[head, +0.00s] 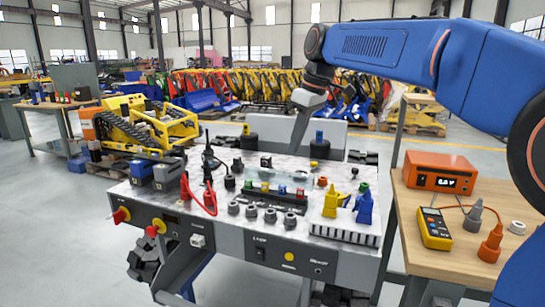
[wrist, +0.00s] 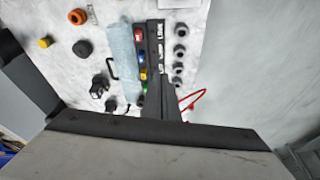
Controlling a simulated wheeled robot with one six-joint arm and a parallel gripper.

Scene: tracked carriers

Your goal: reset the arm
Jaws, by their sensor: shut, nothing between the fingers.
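My gripper (head: 297,145) points down over the back of the marbled worktop (head: 225,172) in the head view, its fingers together with nothing held. My blue arm reaches in from the right. In the wrist view the dark shut fingers (wrist: 162,115) stand over the worktop, beside a row of coloured pieces. The black labelled strip (head: 262,201) with small coloured pieces on it lies in front of the gripper. A clear bluish cover (wrist: 122,62) lies alongside that strip. The gap between the fingertips and the worktop is hard to judge.
Grey knobs (head: 252,211) line the front. A wooden bench (head: 418,197) holds an orange meter (head: 440,172) and yellow multimeter (head: 434,229). A tracked carrier (head: 150,125) stands behind.

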